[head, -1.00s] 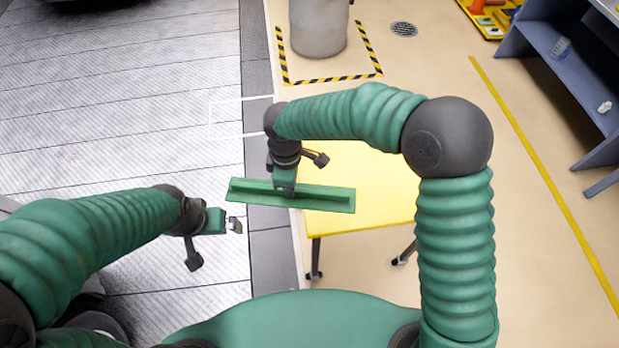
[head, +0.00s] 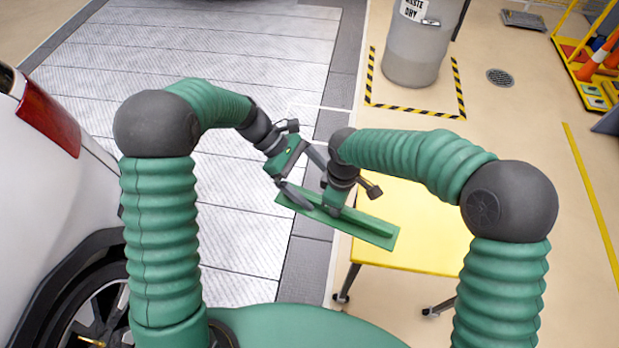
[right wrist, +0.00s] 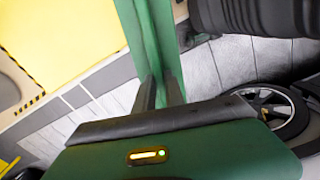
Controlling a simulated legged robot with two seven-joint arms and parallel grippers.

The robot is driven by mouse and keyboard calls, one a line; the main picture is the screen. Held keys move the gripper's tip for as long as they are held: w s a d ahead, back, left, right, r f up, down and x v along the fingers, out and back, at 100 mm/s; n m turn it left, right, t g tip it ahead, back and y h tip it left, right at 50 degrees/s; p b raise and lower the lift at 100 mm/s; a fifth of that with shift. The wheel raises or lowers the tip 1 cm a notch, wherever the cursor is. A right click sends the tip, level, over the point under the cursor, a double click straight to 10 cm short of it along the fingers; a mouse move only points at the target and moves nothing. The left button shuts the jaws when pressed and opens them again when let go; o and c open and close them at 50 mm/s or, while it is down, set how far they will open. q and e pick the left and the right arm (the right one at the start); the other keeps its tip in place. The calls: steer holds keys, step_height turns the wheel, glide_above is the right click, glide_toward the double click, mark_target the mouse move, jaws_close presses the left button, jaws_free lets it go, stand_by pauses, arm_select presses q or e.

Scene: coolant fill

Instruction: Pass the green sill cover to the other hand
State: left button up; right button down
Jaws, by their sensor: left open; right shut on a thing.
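The green sill cover (head: 368,228) is a long flat strip with a raised rib along it, held in the air over the near-left edge of the yellow table. My right gripper (head: 335,196) is shut on the rib near the middle; in the right wrist view, its two fingers (right wrist: 160,92) pinch the cover (right wrist: 148,35). My left gripper (head: 309,180) is open at the cover's left end, one finger on each side of that end as seen from above. Whether its fingers touch the cover cannot be told.
The yellow table (head: 425,220) stands below and right of the cover. A white car (head: 45,165) is at the left. A grey waste bin (head: 420,50) stands within striped floor tape at the back. A floor drain (head: 500,77) lies right of it.

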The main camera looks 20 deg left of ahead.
arm_select(q)
steer(key=x, duration=1)
steer(key=shift+w+d, duration=0.1)
steer(key=shift+d, duration=0.15)
arm_select(e)
steer(key=shift+w+d+f, duration=0.1)
steer(key=shift+w+d, duration=0.05)
steer(key=shift+d, duration=0.1)
arm_select(q)
steer(key=shift+d+f, duration=0.1)
steer(key=shift+f, duration=0.05)
arm_select(e)
steer(key=shift+a, duration=0.1)
arm_select(q)
steer(key=shift+c, duration=0.2)
steer(key=shift+c, duration=1.1)
arm_select(e)
steer(key=shift+a, duration=0.1)
arm_select(q)
steer(key=c, duration=1.2)
steer(key=shift+c, duration=0.8)
arm_select(e)
steer(key=c, duration=1.8)
jaws_free()
steer(key=o, duration=0.5)
steer(key=shift+c, duration=0.2)
